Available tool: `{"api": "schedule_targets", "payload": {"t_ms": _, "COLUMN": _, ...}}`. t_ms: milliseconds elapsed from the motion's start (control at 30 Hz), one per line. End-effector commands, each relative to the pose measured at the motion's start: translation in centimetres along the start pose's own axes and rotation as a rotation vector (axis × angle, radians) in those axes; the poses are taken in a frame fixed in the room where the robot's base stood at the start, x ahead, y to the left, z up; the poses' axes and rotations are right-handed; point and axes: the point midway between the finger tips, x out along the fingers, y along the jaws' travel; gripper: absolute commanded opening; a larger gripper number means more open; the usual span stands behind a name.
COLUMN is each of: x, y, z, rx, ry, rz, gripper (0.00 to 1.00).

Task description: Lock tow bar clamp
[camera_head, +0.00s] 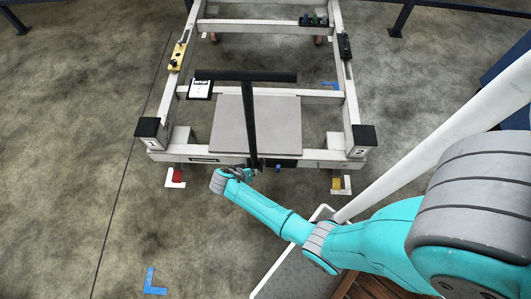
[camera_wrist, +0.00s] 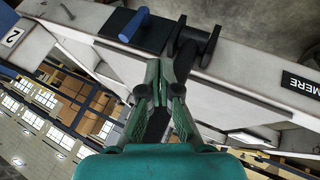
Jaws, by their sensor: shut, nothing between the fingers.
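The black T-shaped tow bar (camera_head: 249,125) stands up at the middle of the trolley's near crossbar, in the head view. In the wrist view, a black forked clamp part (camera_wrist: 196,42) sits at the crossbar, with a dark bar running down from it behind my fingers. A blue peg (camera_wrist: 135,25) on a black plate is left of it. My gripper (camera_head: 243,174) is at the foot of the tow bar. In the wrist view its green fingers (camera_wrist: 163,78) are shut and empty, just below the clamp part. Whether they touch the bar I cannot tell.
The white trolley frame (camera_head: 210,155) has black-capped corner posts (camera_head: 152,128) and (camera_head: 363,139). A grey plate (camera_head: 285,125) lies behind the tow bar. A yellow block (camera_head: 178,57) is on the left rail.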

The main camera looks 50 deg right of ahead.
Motion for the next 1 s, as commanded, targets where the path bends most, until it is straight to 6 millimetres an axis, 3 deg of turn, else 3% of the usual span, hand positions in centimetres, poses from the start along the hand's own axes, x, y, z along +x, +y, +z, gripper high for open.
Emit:
{"api": "schedule_targets", "payload": {"t_ms": 500, "x": 7.6, "y": 0.0, "z": -0.1, "rx": 0.001, "ry": -0.002, "rz": 0.001, "gripper": 0.0}}
{"api": "schedule_targets", "payload": {"t_ms": 733, "x": 9.9, "y": 0.2, "z": 0.0, "rx": 0.0, "ry": -0.001, "rz": 0.0, "gripper": 0.0}}
{"api": "schedule_targets", "payload": {"t_ms": 1000, "x": 11.1, "y": 2.8, "z": 0.0, "rx": 0.002, "ry": -0.001, "rz": 0.0, "gripper": 0.0}}
